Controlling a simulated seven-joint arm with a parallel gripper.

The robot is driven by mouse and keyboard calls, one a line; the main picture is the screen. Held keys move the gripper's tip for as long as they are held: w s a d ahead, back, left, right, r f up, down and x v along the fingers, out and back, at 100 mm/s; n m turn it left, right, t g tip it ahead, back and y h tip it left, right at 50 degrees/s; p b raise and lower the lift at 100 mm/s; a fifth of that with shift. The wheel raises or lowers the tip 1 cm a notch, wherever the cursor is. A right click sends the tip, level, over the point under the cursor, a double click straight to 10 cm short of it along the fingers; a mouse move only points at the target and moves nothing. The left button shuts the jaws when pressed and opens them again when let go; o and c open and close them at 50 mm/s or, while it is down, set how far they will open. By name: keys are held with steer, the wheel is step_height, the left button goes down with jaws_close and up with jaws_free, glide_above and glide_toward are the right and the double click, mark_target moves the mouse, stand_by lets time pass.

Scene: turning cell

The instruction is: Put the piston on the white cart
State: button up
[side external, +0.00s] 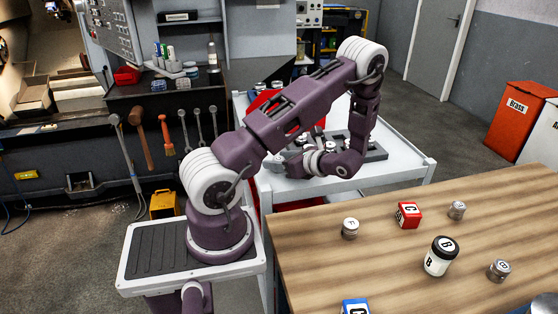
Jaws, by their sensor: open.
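Small silver metal cylinders that look like pistons stand on the wooden table: one marked F (350,229), one at the back right (457,210) and one at the front right (500,270). The white cart (410,172) stands behind the table. A dark tray (376,152) on it holds several similar metal parts. My gripper (285,164) is over the cart beside the tray, pointing left, and is open. My wrist partly hides its fingers and the tray. I see nothing held in it.
A red block marked C (407,215), a black-and-white jar marked B (440,256) and a blue block (355,307) stand on the wooden table (310,265). Red (517,115) and white bins are at right. Tools hang on the dark bench (75,170).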

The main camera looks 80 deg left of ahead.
steer(key=v, duration=1.2)
steer(key=shift+s+d+r, duration=0.1)
steer(key=shift+d+r, duration=0.15)
steer(key=shift+r, duration=0.15)
steer(key=s+d+r+n+t+h, duration=0.3)
steer(key=d+r+n+t, duration=0.1)
steer(key=d, duration=0.4)
steer(key=s+d+r+n+t+h, duration=0.3)
steer(key=d+r+t+h, duration=0.1)
steer(key=d+r, duration=0.3)
steer(key=s+d+r+n+t+h, duration=0.3)
steer(key=d+r+n+t+h, duration=0.1)
steer(key=d, duration=0.5)
steer(key=shift+s+r+n+t, duration=0.3)
steer(key=shift+r+t, duration=0.1)
steer(key=shift+r, duration=0.5)
